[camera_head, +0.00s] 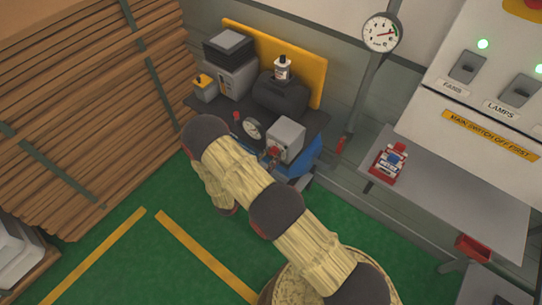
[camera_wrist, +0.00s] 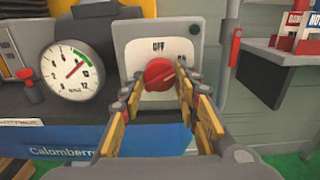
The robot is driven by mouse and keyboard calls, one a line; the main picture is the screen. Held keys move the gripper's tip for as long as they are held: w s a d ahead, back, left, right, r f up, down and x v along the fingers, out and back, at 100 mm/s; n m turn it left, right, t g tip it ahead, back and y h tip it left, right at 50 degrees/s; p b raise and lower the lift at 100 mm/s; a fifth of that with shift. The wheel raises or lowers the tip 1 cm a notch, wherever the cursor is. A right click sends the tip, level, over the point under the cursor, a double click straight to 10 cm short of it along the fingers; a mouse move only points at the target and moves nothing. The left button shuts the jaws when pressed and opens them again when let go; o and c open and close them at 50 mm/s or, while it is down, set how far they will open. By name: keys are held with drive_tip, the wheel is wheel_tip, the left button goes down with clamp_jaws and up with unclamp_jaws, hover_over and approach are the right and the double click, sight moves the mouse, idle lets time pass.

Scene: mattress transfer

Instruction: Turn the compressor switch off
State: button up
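The compressor switch is a red knob (camera_wrist: 160,74) on a grey box (camera_wrist: 132,40), with "OFF" printed above it and "ON" to its right. The knob's ridge appears to slant toward the ON side. My gripper (camera_wrist: 161,84) is open, one finger at the knob's left and one at its right. Contact with the knob cannot be told. In the head view the grey switch box (camera_head: 287,138) sits on the blue compressor (camera_head: 309,157). My arm reaches to it from the lower right and partly hides the compressor; the fingers are small there.
A pressure gauge (camera_wrist: 72,70) and a small red valve (camera_wrist: 26,92) stand left of the box. A side table (camera_head: 460,194) with a red-and-white item (camera_head: 388,163) is to the right, below a switch panel (camera_head: 480,75). Stacked boards (camera_head: 75,110) fill the left.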

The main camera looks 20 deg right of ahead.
drive_tip(key=c, duration=0.6)
drive_tip(key=shift+n, duration=0.4)
drive_tip(key=n+b, duration=0.1)
drive_tip(key=n, duration=1)
drive_tip(key=shift+r, duration=0.1)
idle(0.5)
drive_tip(key=o, duration=1)
drive_tip(key=shift+o, duration=0.9)
drive_tip(key=shift+s, duration=0.1)
